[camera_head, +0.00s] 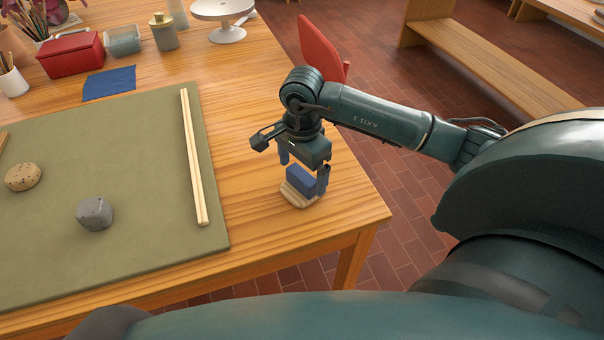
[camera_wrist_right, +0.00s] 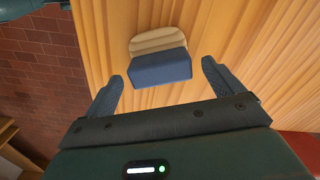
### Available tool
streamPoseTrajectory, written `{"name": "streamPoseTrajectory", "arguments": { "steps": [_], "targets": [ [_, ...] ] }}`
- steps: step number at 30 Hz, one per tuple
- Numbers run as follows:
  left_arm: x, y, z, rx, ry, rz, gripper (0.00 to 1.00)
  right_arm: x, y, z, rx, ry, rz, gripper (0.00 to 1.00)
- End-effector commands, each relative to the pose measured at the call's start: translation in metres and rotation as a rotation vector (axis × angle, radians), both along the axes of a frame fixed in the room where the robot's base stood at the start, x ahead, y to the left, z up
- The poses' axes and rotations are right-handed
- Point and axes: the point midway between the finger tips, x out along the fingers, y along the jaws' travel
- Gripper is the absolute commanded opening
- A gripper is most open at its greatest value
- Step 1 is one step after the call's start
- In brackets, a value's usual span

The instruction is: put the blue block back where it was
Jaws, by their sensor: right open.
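The blue block (camera_head: 301,180) rests on a small pale wooden piece with a ribbed look (camera_head: 296,198), near the right end of the wooden table. My right gripper (camera_head: 304,171) is just above the block, with its fingers apart. In the right wrist view the blue block (camera_wrist_right: 160,69) lies ahead of the open fingers (camera_wrist_right: 164,88), and the pale wooden piece (camera_wrist_right: 158,40) shows beyond it. Nothing is held between the fingers. My left gripper is not in view.
A green mat (camera_head: 140,245) holds a grey lump (camera_head: 95,214), a speckled round piece (camera_head: 23,177) and two pale sticks (camera_head: 193,160). A blue cloth (camera_head: 109,83), a red box (camera_head: 71,54) and jars stand behind. A red chair (camera_head: 320,48) is beyond the table. Bare table lies around the block.

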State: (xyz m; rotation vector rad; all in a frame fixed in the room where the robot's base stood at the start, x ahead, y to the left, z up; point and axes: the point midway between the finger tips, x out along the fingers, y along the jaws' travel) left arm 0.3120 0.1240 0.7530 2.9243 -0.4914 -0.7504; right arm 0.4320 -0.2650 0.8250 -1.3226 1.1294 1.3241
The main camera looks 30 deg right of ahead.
Motion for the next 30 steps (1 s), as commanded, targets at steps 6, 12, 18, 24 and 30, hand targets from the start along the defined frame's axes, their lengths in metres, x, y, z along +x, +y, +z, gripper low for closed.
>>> {"name": "streamPoseTrajectory", "arguments": {
  "steps": [6, 12, 18, 24, 30],
  "targets": [
    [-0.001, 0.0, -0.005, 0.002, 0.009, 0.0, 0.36, 0.001, 0.0, 0.05, 0.0, -0.006, 0.0, 0.93],
    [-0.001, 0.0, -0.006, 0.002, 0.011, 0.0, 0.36, 0.001, 0.0, 0.085, 0.0, -0.004, 0.0, 0.93],
    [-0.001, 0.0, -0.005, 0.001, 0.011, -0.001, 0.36, 0.0, 0.0, 0.098, 0.0, -0.001, 0.0, 0.93],
    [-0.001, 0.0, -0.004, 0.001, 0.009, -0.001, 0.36, 0.0, 0.0, 0.099, 0.0, 0.0, 0.0, 0.93],
    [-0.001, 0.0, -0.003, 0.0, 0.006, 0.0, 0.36, 0.0, 0.0, 0.099, 0.0, 0.0, 0.0, 0.93]
  ]
}}
